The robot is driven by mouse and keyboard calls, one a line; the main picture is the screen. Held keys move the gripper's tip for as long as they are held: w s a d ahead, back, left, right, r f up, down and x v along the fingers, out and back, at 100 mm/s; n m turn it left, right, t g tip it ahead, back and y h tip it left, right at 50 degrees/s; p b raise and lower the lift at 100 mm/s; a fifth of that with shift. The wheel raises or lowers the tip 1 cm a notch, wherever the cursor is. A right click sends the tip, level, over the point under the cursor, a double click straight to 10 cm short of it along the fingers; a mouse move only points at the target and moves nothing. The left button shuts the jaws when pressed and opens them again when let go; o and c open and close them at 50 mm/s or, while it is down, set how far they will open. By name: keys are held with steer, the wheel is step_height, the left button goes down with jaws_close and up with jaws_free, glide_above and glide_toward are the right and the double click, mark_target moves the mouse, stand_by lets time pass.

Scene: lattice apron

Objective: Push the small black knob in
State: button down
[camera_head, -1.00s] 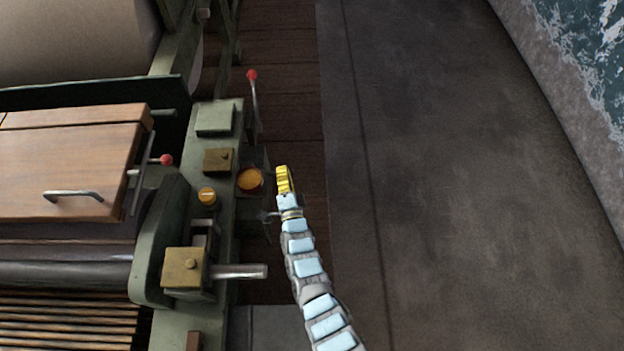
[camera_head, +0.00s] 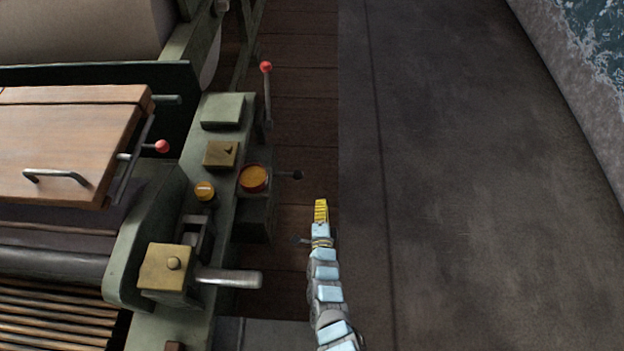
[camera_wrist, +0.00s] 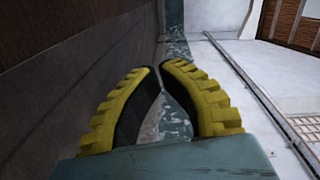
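The small black knob (camera_head: 298,175) sits at the end of a thin rod that sticks out to the right from the side of the green machine, beside a round orange-topped part (camera_head: 254,178). My gripper (camera_head: 321,205), with yellow ribbed fingers, is to the right of and below the knob in the head view, apart from it. In the wrist view the fingers (camera_wrist: 160,68) curve together, their tips nearly meeting, with nothing held between them. The knob cannot be made out in the wrist view.
A red-tipped lever (camera_head: 266,68) stands farther up the machine's side. A metal bar (camera_head: 228,278) sticks out below, from a brass block (camera_head: 167,268). A wooden lid (camera_head: 70,145) is at left. The dark floor (camera_head: 430,200) at right is clear.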

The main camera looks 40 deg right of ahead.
mark_target(298, 175)
steer(key=w+d+f+b, duration=0.1)
steer(key=w+d+b, duration=0.3)
steer(key=w, duration=0.6)
steer(key=shift+w+d+b, duration=0.3)
steer(key=shift+d+b, duration=0.05)
steer(key=shift+b, duration=0.25)
steer(key=shift+f, duration=0.1)
stand_by(0.4)
